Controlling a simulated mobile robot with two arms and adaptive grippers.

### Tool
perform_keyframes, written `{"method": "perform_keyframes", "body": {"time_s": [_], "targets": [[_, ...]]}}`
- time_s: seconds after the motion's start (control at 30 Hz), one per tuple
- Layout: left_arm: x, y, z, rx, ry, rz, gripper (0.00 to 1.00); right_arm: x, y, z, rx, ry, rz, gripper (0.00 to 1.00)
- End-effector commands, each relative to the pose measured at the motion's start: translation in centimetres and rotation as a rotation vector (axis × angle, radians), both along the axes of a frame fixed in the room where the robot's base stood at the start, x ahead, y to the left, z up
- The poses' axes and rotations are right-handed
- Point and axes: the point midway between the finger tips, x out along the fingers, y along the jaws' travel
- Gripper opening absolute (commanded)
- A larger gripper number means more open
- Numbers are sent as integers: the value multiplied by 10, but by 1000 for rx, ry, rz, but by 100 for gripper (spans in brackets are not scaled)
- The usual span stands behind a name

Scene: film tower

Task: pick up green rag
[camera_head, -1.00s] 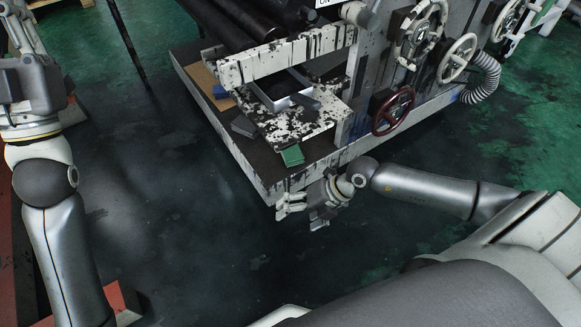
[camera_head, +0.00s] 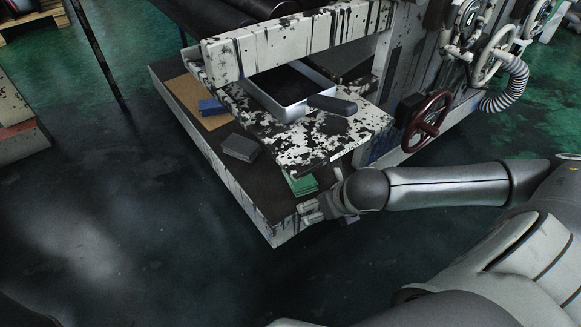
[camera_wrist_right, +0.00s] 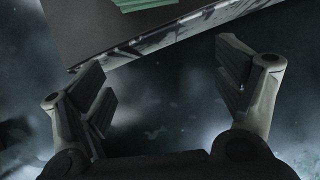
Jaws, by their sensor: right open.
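The green rag (camera_head: 301,184) is a small folded green piece on the dark base platform (camera_head: 262,205), near its front corner. It also shows at the top edge of the right wrist view (camera_wrist_right: 136,4), partly cut off. My right gripper (camera_head: 310,212) is at the platform's front edge, just below and to the right of the rag. In the right wrist view my right gripper (camera_wrist_right: 165,92) is open and empty, its fingers wide apart, with the rag beyond the fingertips. My left gripper is not in view.
A spattered shelf (camera_head: 310,150) overhangs behind the rag and holds a grey tray (camera_head: 290,108) with a dark-handled tool (camera_head: 332,105). A grey block (camera_head: 240,147) and blue block (camera_head: 211,107) lie on the platform. A red handwheel (camera_head: 428,119) stands to the right.

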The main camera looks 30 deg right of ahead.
Motion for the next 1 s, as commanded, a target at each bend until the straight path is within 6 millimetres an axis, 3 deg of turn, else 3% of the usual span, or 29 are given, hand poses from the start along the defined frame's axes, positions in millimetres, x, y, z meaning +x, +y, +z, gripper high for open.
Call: {"method": "perform_keyframes", "body": {"time_s": [0.4, 0.77, 1.0], "targets": [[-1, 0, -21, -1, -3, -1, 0, 55, -6, -2, -1, -7, -2, 87], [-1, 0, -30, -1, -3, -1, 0, 81, -9, -2, 0, -5, -2, 87], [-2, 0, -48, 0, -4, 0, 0, 121, -13, -3, 2, -4, -2, 87]]}}
